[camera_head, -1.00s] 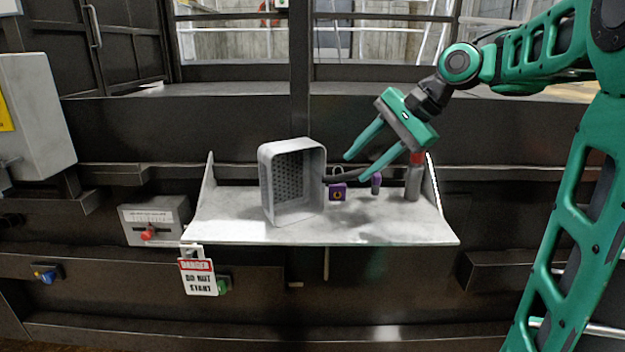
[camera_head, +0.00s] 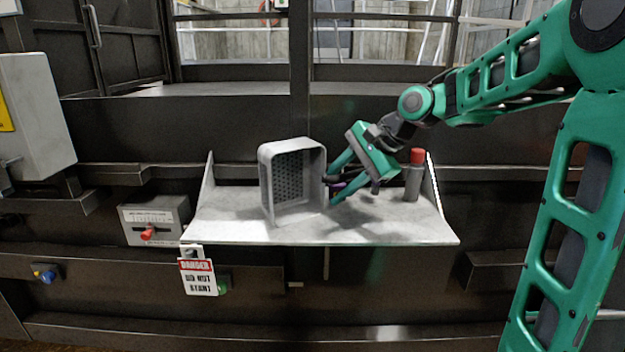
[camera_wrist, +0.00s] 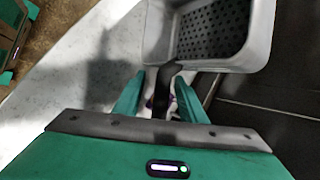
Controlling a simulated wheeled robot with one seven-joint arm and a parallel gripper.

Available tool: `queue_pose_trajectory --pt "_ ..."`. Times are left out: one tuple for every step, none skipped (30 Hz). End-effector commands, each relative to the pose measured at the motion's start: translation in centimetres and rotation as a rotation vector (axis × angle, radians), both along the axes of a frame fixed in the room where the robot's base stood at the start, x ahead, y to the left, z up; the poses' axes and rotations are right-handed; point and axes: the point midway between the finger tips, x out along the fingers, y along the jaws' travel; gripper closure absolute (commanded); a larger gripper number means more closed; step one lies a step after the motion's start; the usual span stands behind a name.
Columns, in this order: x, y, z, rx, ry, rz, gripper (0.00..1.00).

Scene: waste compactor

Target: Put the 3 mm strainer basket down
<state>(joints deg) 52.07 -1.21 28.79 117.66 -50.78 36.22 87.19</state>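The strainer basket (camera_head: 292,182) is a grey box with a perforated dark bottom, standing on its side on the pale shelf (camera_head: 230,222) with its open side towards the camera. Its dark handle sticks out to the right. My gripper (camera_head: 338,180) is just right of the basket, its two green fingers pointing at it. In the wrist view the fingers (camera_wrist: 160,95) are apart, with the dark handle (camera_wrist: 163,90) between them and the basket (camera_wrist: 208,35) beyond. I see no finger pressed on the handle.
A grey cylinder with a red top (camera_head: 413,175) stands at the shelf's right end, close to my gripper. Purple items behind my gripper are mostly hidden. A danger tag (camera_head: 198,277) hangs at the front left edge. The shelf's left part is clear.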

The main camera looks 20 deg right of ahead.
Motion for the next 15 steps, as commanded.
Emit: queue_pose_trajectory --pt "0.19 0.36 -0.44 0.002 0.000 0.001 0.63" --pt "0.29 0.47 -0.65 0.002 0.001 0.000 0.63" --pt "0.40 0.62 -0.85 0.001 0.001 0.001 0.63" --pt "0.45 0.70 -0.95 0.001 0.001 0.002 0.63" --pt "0.49 0.74 -1.02 0.001 0.001 0.002 0.63" --pt "0.52 0.77 -1.07 0.000 0.001 0.002 0.63" --pt "0.54 0.76 -1.07 0.000 0.000 0.001 0.63" --pt "0.55 0.76 -1.07 0.000 0.000 0.001 0.63" --pt "0.55 0.75 -1.06 0.000 0.000 0.001 0.63" --pt "0.54 0.75 -1.05 0.000 0.000 0.001 0.63" --pt "0.54 0.76 -1.05 0.000 0.000 0.001 0.63" --pt "0.54 0.75 -1.04 0.000 0.000 0.001 0.68" --pt "0.54 0.75 -1.04 0.000 0.000 0.001 0.75" --pt "0.54 0.75 -1.04 0.000 0.000 0.001 0.82" --pt "0.54 0.75 -1.04 0.000 0.000 0.001 0.92"
